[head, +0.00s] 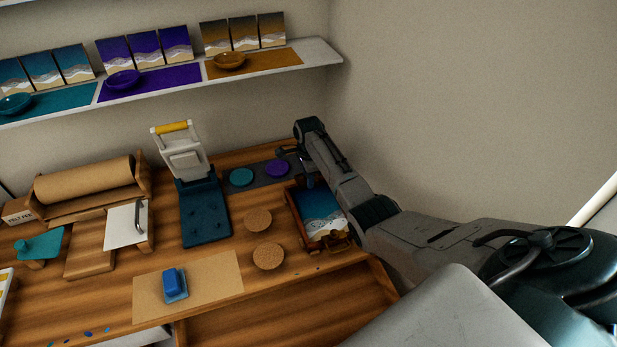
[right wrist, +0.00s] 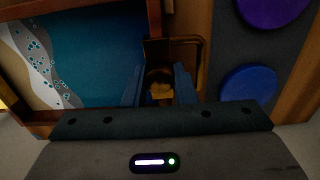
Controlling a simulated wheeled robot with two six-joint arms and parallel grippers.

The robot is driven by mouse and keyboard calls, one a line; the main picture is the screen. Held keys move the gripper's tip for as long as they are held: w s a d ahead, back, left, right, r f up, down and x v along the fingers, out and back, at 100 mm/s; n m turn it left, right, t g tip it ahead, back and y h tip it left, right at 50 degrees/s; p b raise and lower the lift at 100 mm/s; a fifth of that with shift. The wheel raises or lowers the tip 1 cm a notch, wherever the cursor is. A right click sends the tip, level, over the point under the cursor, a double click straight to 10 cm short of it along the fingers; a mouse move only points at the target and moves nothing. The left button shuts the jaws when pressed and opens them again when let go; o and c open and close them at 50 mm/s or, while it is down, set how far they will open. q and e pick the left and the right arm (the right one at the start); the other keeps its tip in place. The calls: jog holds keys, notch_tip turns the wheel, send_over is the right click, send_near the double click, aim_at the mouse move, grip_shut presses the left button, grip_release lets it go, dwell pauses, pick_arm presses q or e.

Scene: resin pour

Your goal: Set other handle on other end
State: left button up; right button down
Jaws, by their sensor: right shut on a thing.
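The wooden tray (head: 346,232) has a teal, white and sand wave surface and lies at the right of the bench; its wooden rim also shows in the right wrist view (right wrist: 154,20). My right gripper (head: 304,178) is low at the tray's far end. In the right wrist view, its blue fingers (right wrist: 158,88) are shut on a brass-coloured handle (right wrist: 190,41), close beside the tray's end wall. I cannot tell whether this handle touches the wall. A brownish handle (head: 342,245) shows at the tray's near end, partly hard to make out. My left gripper is out of view.
A dark mat with teal (head: 241,177) and purple (head: 277,168) discs lies behind the tray. Cork rounds (head: 268,257) lie to its left, and a dark press (head: 205,212) stands farther left. A blue block (head: 175,282) sits on brown paper.

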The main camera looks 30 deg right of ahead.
jog(key=shift+s+f, duration=0.1)
jog(key=shift+f, duration=0.05)
jog(key=c, duration=1.1)
grip_release()
notch_tip(320, 180, up, 8)
jog(key=p, duration=0.9)
